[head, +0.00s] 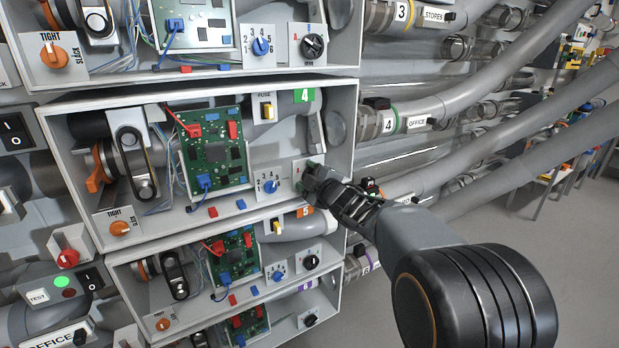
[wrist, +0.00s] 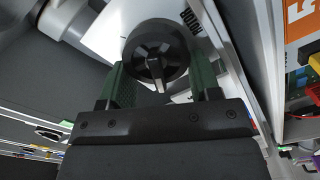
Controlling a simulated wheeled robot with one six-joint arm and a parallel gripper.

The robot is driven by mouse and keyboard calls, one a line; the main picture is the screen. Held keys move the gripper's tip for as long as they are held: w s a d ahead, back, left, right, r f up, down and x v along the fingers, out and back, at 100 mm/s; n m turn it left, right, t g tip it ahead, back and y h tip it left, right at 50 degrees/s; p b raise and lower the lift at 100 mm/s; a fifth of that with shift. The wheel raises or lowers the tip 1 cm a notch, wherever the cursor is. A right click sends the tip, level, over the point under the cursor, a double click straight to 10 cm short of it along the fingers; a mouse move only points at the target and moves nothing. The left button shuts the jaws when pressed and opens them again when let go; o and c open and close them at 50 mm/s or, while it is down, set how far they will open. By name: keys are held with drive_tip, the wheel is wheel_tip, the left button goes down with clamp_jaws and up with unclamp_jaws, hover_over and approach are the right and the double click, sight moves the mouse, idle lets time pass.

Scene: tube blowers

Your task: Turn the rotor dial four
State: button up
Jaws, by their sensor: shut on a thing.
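The rotor dial of unit four is a round black knob (wrist: 152,45) with a pale pointer mark, set on a white plate in the wrist view. My gripper (wrist: 160,72) has one green-padded finger on each side of the knob and is shut on it. The pointer mark aims toward the gripper's palm. In the head view my gripper (head: 312,178) is at the lower right of the open box with the green 4 label (head: 304,96). There it hides the knob and most of its plate; only a plate corner with a letter A shows.
Box four also holds a green circuit board (head: 215,152), a blue dial (head: 270,186), a yellow fuse switch (head: 267,111) and an orange TIGHT/SLACK knob (head: 120,228). Similar boxes are above and below. Grey tubes (head: 480,95) run to the right, close to my arm.

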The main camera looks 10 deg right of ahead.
drive_tip(key=o, duration=0.6)
drive_tip(key=shift+o, duration=0.2)
drive_tip(key=p+v, duration=0.2)
drive_tip(key=v, duration=1.1)
drive_tip(key=shift+s, duration=0.35)
drive_tip(key=shift+d, duration=0.1)
